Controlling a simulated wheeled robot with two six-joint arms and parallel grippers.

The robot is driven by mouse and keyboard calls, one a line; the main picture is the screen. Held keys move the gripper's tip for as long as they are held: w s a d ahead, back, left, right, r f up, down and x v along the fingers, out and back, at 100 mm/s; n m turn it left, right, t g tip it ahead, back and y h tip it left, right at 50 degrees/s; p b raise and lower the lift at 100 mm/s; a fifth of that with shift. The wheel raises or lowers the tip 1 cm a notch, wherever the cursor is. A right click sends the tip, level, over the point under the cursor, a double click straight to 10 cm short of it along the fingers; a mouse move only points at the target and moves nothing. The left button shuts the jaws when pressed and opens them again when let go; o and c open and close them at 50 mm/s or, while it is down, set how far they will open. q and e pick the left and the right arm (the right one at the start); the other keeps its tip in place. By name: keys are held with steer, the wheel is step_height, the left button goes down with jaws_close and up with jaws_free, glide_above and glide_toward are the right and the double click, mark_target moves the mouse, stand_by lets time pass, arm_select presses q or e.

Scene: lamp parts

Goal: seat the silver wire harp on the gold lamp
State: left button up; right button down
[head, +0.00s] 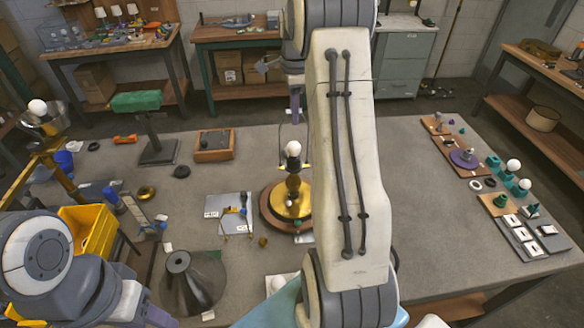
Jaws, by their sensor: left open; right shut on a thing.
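The gold lamp (284,206) stands upright on a round wooden base near the middle of the table, with a white bulb (293,149) on top. My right arm reaches up in front of it and hides its right side. My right gripper (295,112) points down above the bulb and is shut on the silver wire harp.
A grey clipboard-like plate (228,214) lies left of the lamp. A dark cone shade (190,282) stands nearer, and a yellow bin (92,230) is at the left. A wooden box (214,145) sits behind. Small parts line the right edge; table between them and my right arm is clear.

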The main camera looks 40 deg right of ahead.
steer(key=shift+f, duration=0.5)
stand_by(1.8)
steer(key=c, duration=0.6)
jaws_free()
steer(key=shift+r, duration=0.1)
steer(key=shift+r+b, duration=0.3)
steer(key=shift+r, duration=0.1)
step_height(320, 180, up, 10)
steer(key=shift+f+b, duration=0.25)
steer(key=shift+b, duration=0.55)
steer(key=shift+a, duration=0.1)
